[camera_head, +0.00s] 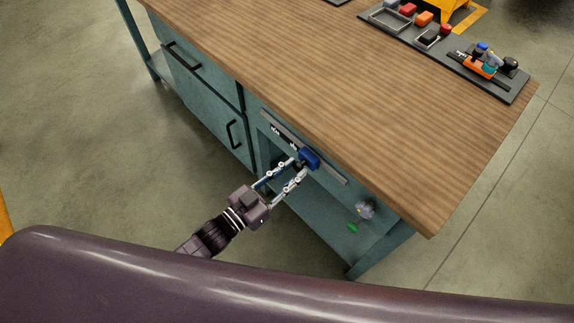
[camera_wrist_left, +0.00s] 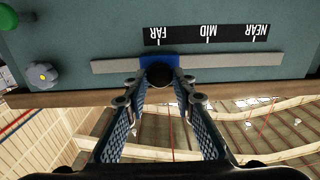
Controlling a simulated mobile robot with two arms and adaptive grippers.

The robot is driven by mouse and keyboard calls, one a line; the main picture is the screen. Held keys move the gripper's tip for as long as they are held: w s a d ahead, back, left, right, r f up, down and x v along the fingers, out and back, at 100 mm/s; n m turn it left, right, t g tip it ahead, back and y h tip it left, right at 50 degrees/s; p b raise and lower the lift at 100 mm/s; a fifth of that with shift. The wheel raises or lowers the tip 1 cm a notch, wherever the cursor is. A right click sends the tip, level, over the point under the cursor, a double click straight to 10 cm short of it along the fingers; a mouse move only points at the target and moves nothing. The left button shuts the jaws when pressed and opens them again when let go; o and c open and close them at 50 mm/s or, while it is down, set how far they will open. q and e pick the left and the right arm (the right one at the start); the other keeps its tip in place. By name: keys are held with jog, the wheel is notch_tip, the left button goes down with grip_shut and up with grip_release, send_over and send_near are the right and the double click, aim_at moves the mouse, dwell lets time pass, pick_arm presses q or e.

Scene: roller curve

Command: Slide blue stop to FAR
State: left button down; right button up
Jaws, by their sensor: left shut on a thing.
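The blue stop (camera_head: 311,158) sits on a light grey rail (camera_head: 332,173) on the front of the teal bench. In the left wrist view the blue stop (camera_wrist_left: 175,61) has a dark round knob (camera_wrist_left: 160,74) and lines up with the FAR mark on the black label (camera_wrist_left: 213,34). The label reads upside down there, with MID and NEAR further right. My left gripper (camera_head: 299,167) is shut on the stop's knob, with one finger on each side, also in the left wrist view (camera_wrist_left: 161,80). My right gripper is not in view.
A grey knob (camera_head: 365,210) and a green knob (camera_head: 352,228) stick out to the right of the rail. Drawers with black handles (camera_head: 182,56) are to the left. The wooden top (camera_head: 330,90) overhangs the front; trays and small parts stand at its back.

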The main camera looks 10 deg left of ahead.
pick_arm(q)
jog(key=shift+s+d+f, duration=0.1)
jog(key=shift+s+d, duration=0.1)
jog(key=shift+s, duration=0.05)
jog(key=c, duration=1.6)
grip_release()
jog(key=shift+s+a, duration=0.15)
jog(key=shift+a, duration=0.05)
jog(key=v, duration=1.1)
jog(key=shift+s+a, duration=0.1)
jog(key=shift+s, duration=0.1)
